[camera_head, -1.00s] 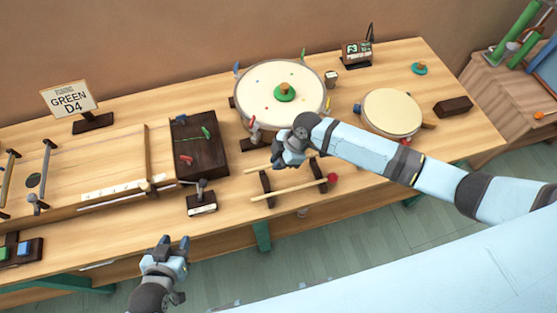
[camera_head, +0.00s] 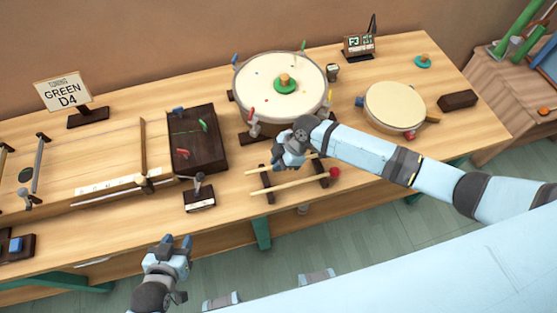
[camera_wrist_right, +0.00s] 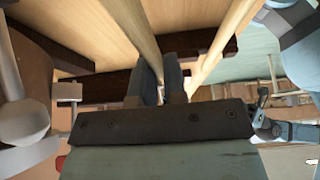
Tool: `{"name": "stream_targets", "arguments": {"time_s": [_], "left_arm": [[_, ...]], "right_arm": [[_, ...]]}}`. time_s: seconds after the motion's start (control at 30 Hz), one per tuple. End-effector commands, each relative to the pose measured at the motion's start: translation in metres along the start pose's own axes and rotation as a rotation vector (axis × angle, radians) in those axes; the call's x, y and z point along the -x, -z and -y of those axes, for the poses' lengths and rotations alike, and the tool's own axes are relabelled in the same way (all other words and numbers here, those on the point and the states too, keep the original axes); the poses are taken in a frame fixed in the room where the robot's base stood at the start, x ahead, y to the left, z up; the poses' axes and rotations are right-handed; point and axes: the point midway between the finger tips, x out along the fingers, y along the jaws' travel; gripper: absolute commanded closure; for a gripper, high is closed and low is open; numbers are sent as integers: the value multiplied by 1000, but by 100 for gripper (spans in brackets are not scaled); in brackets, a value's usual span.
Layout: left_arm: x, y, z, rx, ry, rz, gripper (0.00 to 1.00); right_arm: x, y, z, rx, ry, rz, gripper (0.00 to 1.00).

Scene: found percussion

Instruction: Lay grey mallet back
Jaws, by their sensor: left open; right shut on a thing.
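My right gripper (camera_head: 284,163) is over the mallet rack, shut on a pale mallet stick (camera_head: 255,171). I take it for the grey mallet; its head is hidden, probably behind my right arm. The stick also runs up from between the fingers in the right wrist view (camera_wrist_right: 143,32). It lies across or just above the dark rack bars (camera_head: 322,168); I cannot tell if it touches them. A red-headed mallet (camera_head: 290,187) rests on the rack in front, roughly parallel. My left gripper (camera_head: 178,241) is open and empty in front of the table edge.
A large drum (camera_head: 260,85) stands behind the right gripper. A smaller drum (camera_head: 394,108) is to the right. A dark slotted box (camera_head: 198,150) and a small labelled stand (camera_head: 199,199) are left of the rack. A sign (camera_head: 66,92) reads GREEN D4.

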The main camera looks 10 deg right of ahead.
Motion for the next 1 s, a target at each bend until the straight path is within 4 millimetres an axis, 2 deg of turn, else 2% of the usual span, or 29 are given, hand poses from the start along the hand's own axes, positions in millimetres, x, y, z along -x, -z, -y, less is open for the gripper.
{"name": "stream_targets", "arguments": {"time_s": [0.03,0.2,1.0], "left_arm": [[-4,-4,0,-1,-1,-3,57],[-7,-6,1,-2,1,-7,57],[-9,-10,4,-4,6,-6,57]], "right_arm": [[-8,-4,0,0,0,0,100],[-14,-7,0,-1,-1,-1,100],[-19,-10,0,0,0,0,100]]}}
